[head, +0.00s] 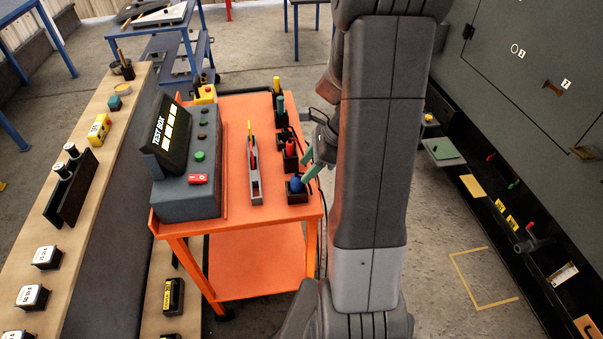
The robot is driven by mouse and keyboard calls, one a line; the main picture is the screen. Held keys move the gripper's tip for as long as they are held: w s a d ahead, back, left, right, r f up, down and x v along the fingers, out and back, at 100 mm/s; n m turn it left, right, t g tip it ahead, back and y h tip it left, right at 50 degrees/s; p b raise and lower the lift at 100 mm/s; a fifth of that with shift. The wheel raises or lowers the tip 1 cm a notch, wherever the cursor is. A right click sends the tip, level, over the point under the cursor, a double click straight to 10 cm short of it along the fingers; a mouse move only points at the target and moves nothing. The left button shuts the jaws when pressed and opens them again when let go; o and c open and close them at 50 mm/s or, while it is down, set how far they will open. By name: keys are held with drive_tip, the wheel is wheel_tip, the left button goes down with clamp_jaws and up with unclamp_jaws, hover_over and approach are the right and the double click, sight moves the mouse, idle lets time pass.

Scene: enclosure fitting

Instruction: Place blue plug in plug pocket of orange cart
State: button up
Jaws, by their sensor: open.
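The blue plug (295,184) sits upright in the front black plug pocket (298,197) at the right edge of the orange cart (238,120). My gripper (309,166) has green fingers and comes in from the right, partly hidden behind my arm. Its fingers are open and lie just above and to the right of the blue plug. The lower finger's tip is close to the plug; I cannot tell whether it touches.
A red plug (290,147) and other plugs stand in black pockets behind the blue one. A grey slotted holder (255,178) and the test box (187,170) stand on the cart to the left. A wooden bench (75,215) is at left, a dark cabinet (520,80) at right.

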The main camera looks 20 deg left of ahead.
drive_tip(key=v, duration=0.7)
drive_tip(key=shift+d+r, duration=0.15)
drive_tip(key=shift+r, duration=0.15)
